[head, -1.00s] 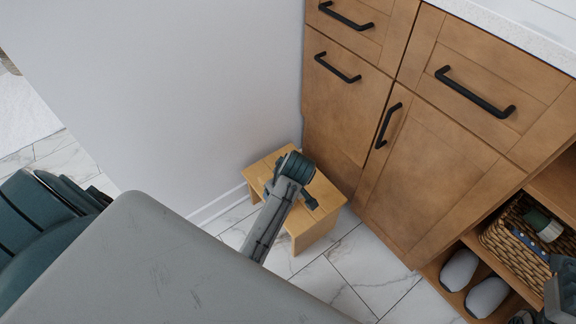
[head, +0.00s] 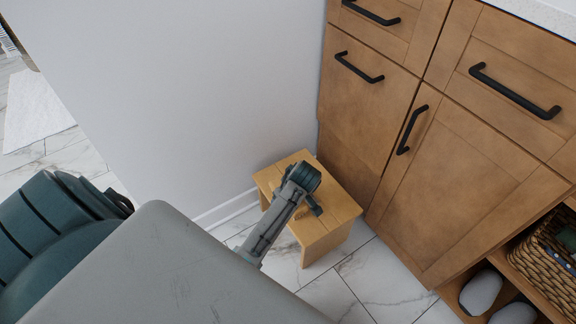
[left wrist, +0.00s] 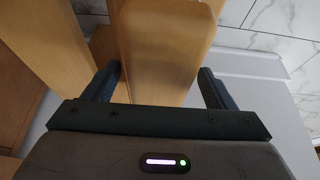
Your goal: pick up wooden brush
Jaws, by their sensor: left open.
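I cannot make out a wooden brush for certain in either view; my left arm hides part of the stool top. A light wooden stool (head: 340,207) stands on the floor by the wall and cabinet. My left gripper (head: 308,199) is over the stool top, pointing down. In the left wrist view, its two dark fingers (left wrist: 160,82) are apart, with pale wood of the stool (left wrist: 165,40) showing between and beyond them. Nothing is clearly held. My right gripper is not in view.
A wooden cabinet (head: 455,170) with black handles stands close to the right of the stool. An open shelf at lower right holds a wicker basket (head: 545,262) and grey slippers (head: 481,293). A white mat (head: 35,110) lies far left. Marble tiles (head: 375,280) in front are clear.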

